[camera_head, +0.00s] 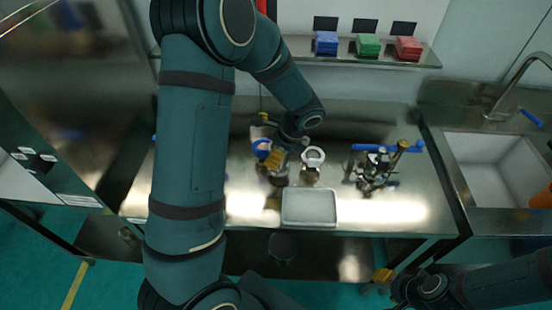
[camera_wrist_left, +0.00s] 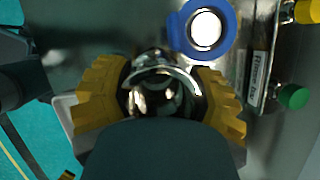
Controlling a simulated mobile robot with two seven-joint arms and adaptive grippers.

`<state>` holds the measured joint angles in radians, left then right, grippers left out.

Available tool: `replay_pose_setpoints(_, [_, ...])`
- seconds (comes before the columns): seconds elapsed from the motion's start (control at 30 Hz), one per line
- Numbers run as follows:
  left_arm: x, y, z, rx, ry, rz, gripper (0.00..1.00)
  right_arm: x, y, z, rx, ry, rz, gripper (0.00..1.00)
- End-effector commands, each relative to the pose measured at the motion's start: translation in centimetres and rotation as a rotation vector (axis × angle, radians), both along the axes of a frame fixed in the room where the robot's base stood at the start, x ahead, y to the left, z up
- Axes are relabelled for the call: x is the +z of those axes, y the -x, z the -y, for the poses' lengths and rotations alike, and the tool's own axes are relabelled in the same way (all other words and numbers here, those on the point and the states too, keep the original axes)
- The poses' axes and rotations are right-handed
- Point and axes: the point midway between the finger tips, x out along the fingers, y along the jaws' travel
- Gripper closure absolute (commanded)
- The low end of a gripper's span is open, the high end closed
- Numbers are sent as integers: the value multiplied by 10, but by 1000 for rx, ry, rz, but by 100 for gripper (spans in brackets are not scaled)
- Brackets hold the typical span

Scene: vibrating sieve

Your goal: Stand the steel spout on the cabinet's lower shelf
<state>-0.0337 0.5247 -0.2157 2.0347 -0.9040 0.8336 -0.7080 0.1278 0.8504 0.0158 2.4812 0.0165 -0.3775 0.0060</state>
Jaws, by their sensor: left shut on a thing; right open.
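The steel spout (camera_wrist_left: 160,85) is a shiny rounded metal piece between the yellow fingers of my left gripper (camera_wrist_left: 160,100) in the left wrist view. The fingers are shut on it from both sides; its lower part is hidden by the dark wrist. In the head view my left gripper (camera_head: 276,160) is over the steel table, left of centre, and mostly hides the spout. My right gripper (camera_head: 383,275) is open and empty in front of the table, low in the picture. I cannot tell the cabinet's lower shelf for sure.
A shallow metal tray (camera_head: 309,207) lies on the steel table (camera_head: 400,212). A white-rimmed vessel (camera_head: 313,156) stands behind it. A machine with blue handles (camera_head: 374,166) stands to the right. A blue ring (camera_wrist_left: 230,28) is close beyond my left fingers. A sink (camera_head: 495,165) is at right.

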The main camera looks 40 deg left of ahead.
Motion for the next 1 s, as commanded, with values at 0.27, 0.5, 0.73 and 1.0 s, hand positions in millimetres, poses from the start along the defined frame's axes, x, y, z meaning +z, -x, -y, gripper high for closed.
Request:
replay_pose_setpoints(0.27, [-25, 0, 0, 0, 0, 0, 85, -4, 1, 0, 2, 0, -2, 53])
replay_pose_setpoints(0.5, [-27, 0, 0, 0, 0, 0, 85, -7, 1, 0, 2, 0, -3, 53])
replay_pose_setpoints(0.73, [-27, 0, 0, 0, 0, -1, 7, -7, 2, 0, 4, 0, -4, 53])
replay_pose_setpoints(1.0, [-25, 0, 0, 0, 0, -1, 7, -5, 1, 0, 2, 0, -3, 53])
